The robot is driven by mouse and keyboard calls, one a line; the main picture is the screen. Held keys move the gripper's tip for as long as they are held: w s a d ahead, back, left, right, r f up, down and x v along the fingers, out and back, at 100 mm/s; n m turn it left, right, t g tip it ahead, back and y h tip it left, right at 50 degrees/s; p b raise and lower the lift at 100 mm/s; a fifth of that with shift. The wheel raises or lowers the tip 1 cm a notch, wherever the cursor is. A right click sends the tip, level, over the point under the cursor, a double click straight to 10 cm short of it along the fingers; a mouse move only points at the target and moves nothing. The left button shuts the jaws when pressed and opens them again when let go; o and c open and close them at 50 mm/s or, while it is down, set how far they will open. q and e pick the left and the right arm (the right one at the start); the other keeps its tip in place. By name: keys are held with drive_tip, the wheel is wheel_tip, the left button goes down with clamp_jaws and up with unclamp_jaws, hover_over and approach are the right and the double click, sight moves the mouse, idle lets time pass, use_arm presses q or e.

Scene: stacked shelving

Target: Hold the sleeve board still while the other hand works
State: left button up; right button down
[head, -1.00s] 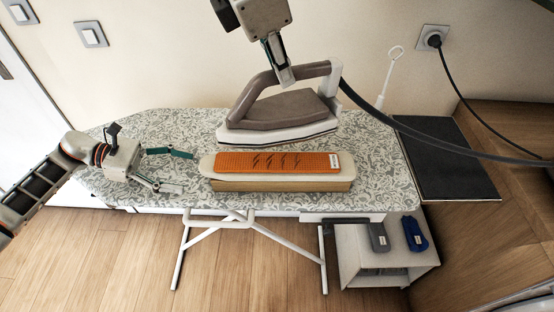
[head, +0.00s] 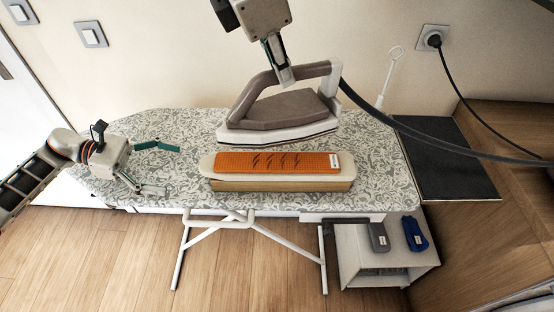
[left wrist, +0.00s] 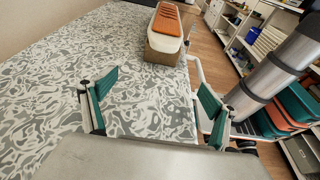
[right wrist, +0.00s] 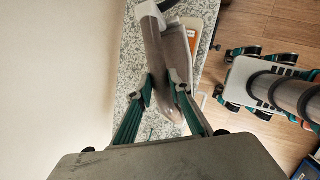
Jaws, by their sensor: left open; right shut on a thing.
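The sleeve board (head: 280,187) has a wooden base, a pale padded top and an orange cloth (head: 270,162) on it. It lies on the ironing board (head: 385,180) and shows far off in the left wrist view (left wrist: 163,43). My left gripper (head: 168,170) is open and empty over the ironing board, left of the sleeve board's rounded end and apart from it. My right gripper (head: 285,78) is shut on the handle of the iron (head: 285,110). The iron is above and behind the sleeve board; whether it touches anything is unclear.
A thick dark cord (head: 385,120) runs from the iron to the right. A black panel (head: 447,165) adjoins the ironing board's right end. A white shelf unit (head: 350,262) stands below. The cover between my left gripper and the sleeve board is clear.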

use_arm(q)
drive_tip(key=v, duration=0.9)
